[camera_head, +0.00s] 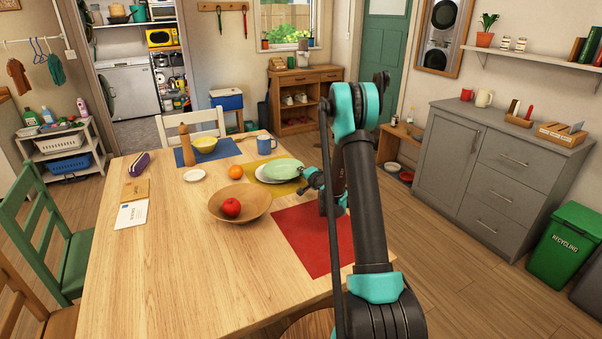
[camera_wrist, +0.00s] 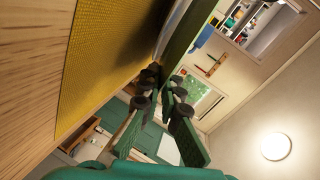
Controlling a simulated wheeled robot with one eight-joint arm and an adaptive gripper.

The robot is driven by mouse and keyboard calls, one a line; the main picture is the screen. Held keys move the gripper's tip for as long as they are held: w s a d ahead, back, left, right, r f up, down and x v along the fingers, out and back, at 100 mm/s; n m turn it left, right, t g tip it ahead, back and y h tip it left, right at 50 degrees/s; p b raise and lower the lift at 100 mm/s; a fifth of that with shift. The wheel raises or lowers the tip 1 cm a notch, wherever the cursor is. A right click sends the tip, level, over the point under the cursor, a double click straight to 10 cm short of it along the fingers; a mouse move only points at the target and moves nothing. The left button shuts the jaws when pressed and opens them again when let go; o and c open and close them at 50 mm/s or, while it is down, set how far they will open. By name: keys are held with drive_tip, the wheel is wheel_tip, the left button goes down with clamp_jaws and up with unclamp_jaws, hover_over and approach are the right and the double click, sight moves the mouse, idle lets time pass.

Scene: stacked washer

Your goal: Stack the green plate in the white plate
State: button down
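The green plate (camera_head: 284,167) is at the far right side of the table, above and overlapping the white plate (camera_head: 262,176). The white plate sits on the yellow placemat (camera_head: 250,164), and its left rim shows. My gripper (camera_head: 308,178) is at the green plate's right rim. In the wrist view, my gripper's fingers (camera_wrist: 164,88) are closed on the rim of the green plate (camera_wrist: 188,38), seen edge-on. The white plate (camera_wrist: 173,28) shows beside it as a pale strip. Whether the two plates touch is hard to tell.
A wooden bowl (camera_head: 240,203) with a red apple (camera_head: 231,207) stands nearer, left of the red placemat (camera_head: 305,240). The table's near left is clear.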

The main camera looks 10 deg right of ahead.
drive_tip(key=shift+f, duration=0.25)
drive_tip(key=c, duration=2.2)
unclamp_jaws()
drive_tip(key=shift+f, duration=0.1)
drive_tip(key=o, duration=0.5)
